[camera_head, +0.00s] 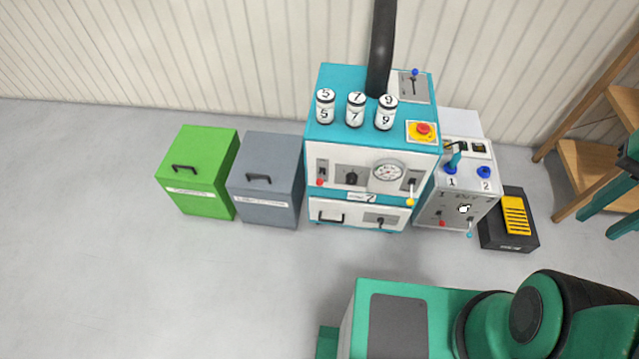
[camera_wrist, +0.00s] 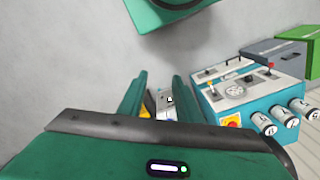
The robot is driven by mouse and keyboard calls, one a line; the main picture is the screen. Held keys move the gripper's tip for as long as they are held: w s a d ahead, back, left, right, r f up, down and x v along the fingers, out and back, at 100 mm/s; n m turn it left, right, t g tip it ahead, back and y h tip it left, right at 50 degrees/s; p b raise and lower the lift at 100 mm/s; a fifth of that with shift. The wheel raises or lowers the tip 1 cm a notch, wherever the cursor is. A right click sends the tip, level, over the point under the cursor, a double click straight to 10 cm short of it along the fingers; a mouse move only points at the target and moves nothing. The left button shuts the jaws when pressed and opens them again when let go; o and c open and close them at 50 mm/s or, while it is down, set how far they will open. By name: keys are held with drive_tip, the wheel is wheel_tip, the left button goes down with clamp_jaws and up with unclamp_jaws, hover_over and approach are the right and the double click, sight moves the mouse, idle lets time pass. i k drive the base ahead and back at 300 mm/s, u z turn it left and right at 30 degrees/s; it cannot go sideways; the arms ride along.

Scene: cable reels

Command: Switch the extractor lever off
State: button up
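The lever labels are too small to read, so I cannot tell for sure which is the extractor lever. A blue-knobbed lever (camera_head: 414,82) stands on a grey plate on top of the teal machine (camera_head: 323,130), beside a black pipe (camera_head: 382,50). Its knob points toward the back wall. The machine's front has a red-knobbed lever (camera_head: 320,181) and a yellow-knobbed lever (camera_head: 411,195). The grey control box (camera_head: 455,195) to its right has a red and a light blue lever. My gripper (camera_wrist: 160,82) is open and empty in the wrist view, away from every lever.
A red emergency button (camera_head: 424,129) and several numbered white cylinders (camera_head: 356,110) stand on the machine. Green (camera_head: 200,165) and grey (camera_head: 268,180) bins are at left. A black-and-yellow pedal (camera_head: 513,222) and wooden shelf (camera_head: 583,170) are at right.

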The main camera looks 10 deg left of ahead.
sight(320, 182)
drive_tip(key=z, duration=0.05)
drive_tip(key=k, duration=0.85)
drive_tip(key=u, duration=0.65)
drive_tip(key=i, duration=1)
